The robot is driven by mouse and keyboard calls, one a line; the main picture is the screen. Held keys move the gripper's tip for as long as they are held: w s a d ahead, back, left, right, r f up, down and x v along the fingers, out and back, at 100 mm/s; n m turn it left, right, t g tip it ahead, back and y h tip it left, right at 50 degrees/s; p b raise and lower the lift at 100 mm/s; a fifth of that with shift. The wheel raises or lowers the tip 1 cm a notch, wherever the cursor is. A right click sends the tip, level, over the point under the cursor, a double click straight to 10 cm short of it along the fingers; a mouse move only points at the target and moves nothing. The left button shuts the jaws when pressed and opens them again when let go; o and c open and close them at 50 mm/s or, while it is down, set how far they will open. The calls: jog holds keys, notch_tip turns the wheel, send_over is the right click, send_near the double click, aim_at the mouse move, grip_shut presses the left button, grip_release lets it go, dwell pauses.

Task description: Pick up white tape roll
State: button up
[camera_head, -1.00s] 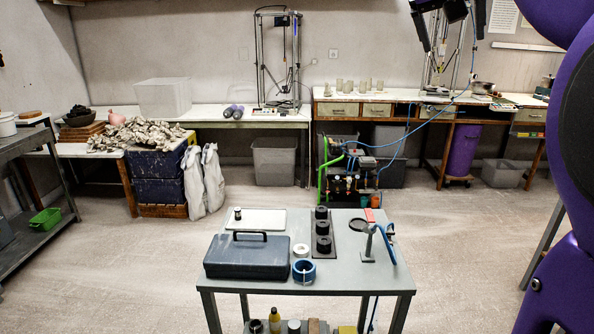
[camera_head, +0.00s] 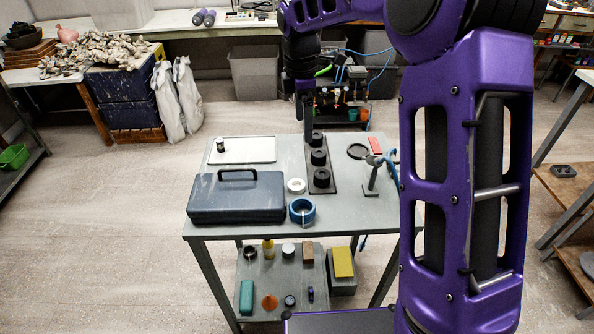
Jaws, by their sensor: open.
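The white tape roll (camera_head: 296,185) lies flat on the grey table, between the dark blue toolbox and the black strip of black rings. A larger blue tape roll (camera_head: 302,210) sits just in front of it. My gripper (camera_head: 307,122) points down above the far part of the table, beyond the white roll and clear of it. It is open, with nothing seen in it. Its fingers are small and dark in this view, and I cannot tell its exact height.
The toolbox (camera_head: 236,198) stands left of the roll. Behind it is a white tray (camera_head: 242,150) with a small dark cylinder. Black rings (camera_head: 319,158) line the strip to the right, with a grey stand (camera_head: 372,175) beyond. A lower shelf (camera_head: 262,290) holds several small items.

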jog(key=f+n, duration=0.1)
jog(key=f, duration=0.1)
jog(key=b, duration=0.2)
send_over(297, 184)
jog(key=shift+y, duration=0.3)
jog(key=f, duration=1.1)
jog(key=shift+w+d+f, duration=0.2)
jog(key=shift+w+d, duration=0.05)
jog(key=f, duration=0.3)
jog(key=f+b, duration=0.1)
jog(key=f, duration=0.1)
jog(key=shift+s+a+f, duration=0.1)
jog(key=shift+s+a, duration=0.15)
jog(key=shift+a, duration=0.05)
jog(key=c, duration=1.4)
